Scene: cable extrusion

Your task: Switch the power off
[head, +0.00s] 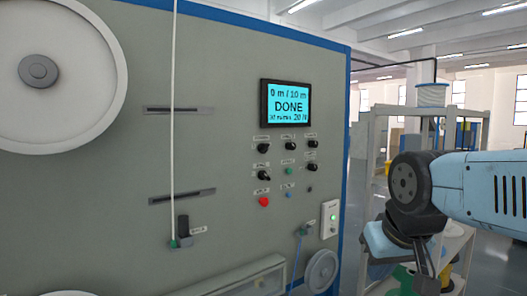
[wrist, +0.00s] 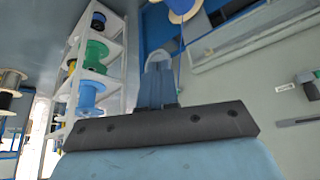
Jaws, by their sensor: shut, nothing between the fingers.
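The machine's grey front panel (head: 225,165) fills the left and middle of the head view. A white switch box (head: 330,219) with a lit green spot is mounted near its right edge; its label is too small to read. The display (head: 286,104) reads "0 m / 10 m DONE". Several black knobs, a green button (head: 290,171) and a red button (head: 264,202) sit below it. My gripper (wrist: 160,62) is shut and empty in the wrist view. In the head view my arm is right of the panel, apart from the switch box; the fingertips are not clear there.
A white shelf rack (head: 375,150) with cable spools stands behind my arm. A small spool (head: 321,270) is mounted low on the panel. A blue cable (head: 297,258) runs up beside it. A large reel (head: 60,70) is at upper left.

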